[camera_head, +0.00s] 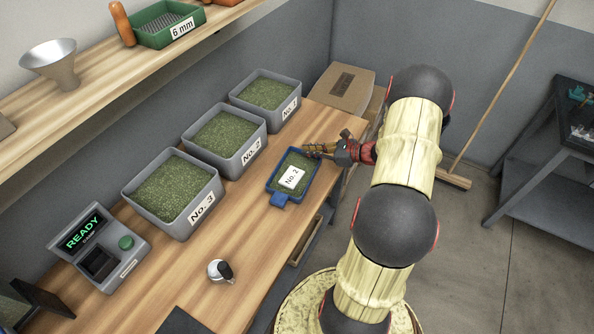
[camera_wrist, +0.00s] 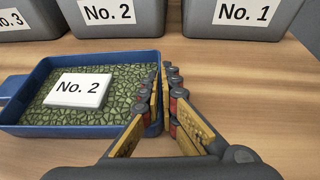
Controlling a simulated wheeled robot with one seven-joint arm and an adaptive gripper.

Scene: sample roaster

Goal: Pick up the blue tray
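The blue tray (camera_head: 272,184) lies level on the wooden counter, filled with green beans and bearing a white "No. 2" card (camera_head: 291,178). It also shows at the left of the wrist view (camera_wrist: 28,118), with its tab handle at the far left. My gripper (camera_head: 318,151) is at the tray's far right side in the head view. In the wrist view its fingertips (camera_wrist: 166,82) are close together at the tray's right wall, one finger inside and one outside. The fingers look shut on that wall, partly hiding it. I see no lift off the counter.
Grey bins No. 1 (camera_head: 289,113), No. 2 (camera_head: 247,153) and No. 3 (camera_head: 204,209) stand behind the tray. A wooden shelf (camera_head: 110,78) hangs above. The counter (camera_head: 259,228) is bare near the handle.

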